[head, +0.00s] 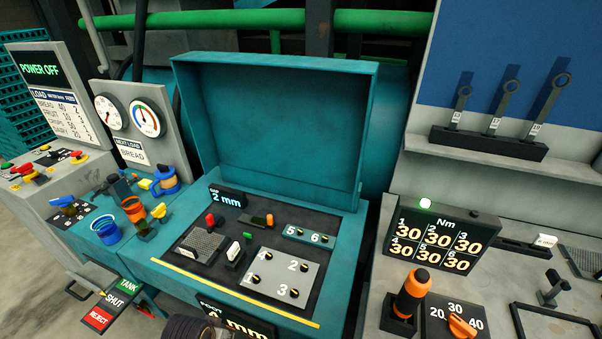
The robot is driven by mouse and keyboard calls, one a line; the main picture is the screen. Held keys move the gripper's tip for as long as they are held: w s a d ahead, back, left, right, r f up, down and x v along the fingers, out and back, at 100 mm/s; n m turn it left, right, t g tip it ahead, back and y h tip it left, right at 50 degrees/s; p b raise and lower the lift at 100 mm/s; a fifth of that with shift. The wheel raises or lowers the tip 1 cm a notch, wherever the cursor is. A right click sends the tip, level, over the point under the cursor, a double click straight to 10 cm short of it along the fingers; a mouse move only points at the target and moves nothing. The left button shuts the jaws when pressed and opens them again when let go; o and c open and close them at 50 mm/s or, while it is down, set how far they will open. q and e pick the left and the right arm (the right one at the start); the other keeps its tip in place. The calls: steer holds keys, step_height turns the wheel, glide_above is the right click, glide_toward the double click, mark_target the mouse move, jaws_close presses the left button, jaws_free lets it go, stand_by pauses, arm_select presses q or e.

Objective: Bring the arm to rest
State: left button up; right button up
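Neither of my grippers can be made out in the head view. A dark ribbed round part (188,328) shows at the bottom edge, in front of a lower "mm" display (240,327). I cannot tell whether it belongs to one of my arms. The teal machine box (275,130) stands with its lid raised. Its panel has a "2 mm" display (228,197), a grey plate numbered 1 to 4 (279,277) and a small plate numbered 5 and 6 (308,236).
An orange-handled driver (412,292) stands in a holder beside an orange dial (462,326). The torque display (437,240) reads 30 throughout. Wrenches (496,112) stand in a rack at right. A "POWER OFF" screen (40,67), gauges (145,118) and a TANK/SHUT/REJECT lever plate (113,301) are left.

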arm_select(q)
steer(key=s+f+g, duration=0.1)
steer(key=s+f, duration=0.2)
steer(key=f, duration=1.1)
steer(key=s+f, duration=0.2)
steer(key=f, duration=1.1)
steer(key=s+a+f, duration=0.2)
steer(key=s+f, duration=0.7)
steer(key=s, duration=0.1)
steer(key=s+a+f+g, duration=0.1)
steer(key=s+a+f, duration=0.1)
steer(key=s+f, duration=0.7)
steer(key=shift+s+a, duration=0.2)
steer(key=shift+s, duration=1.05)
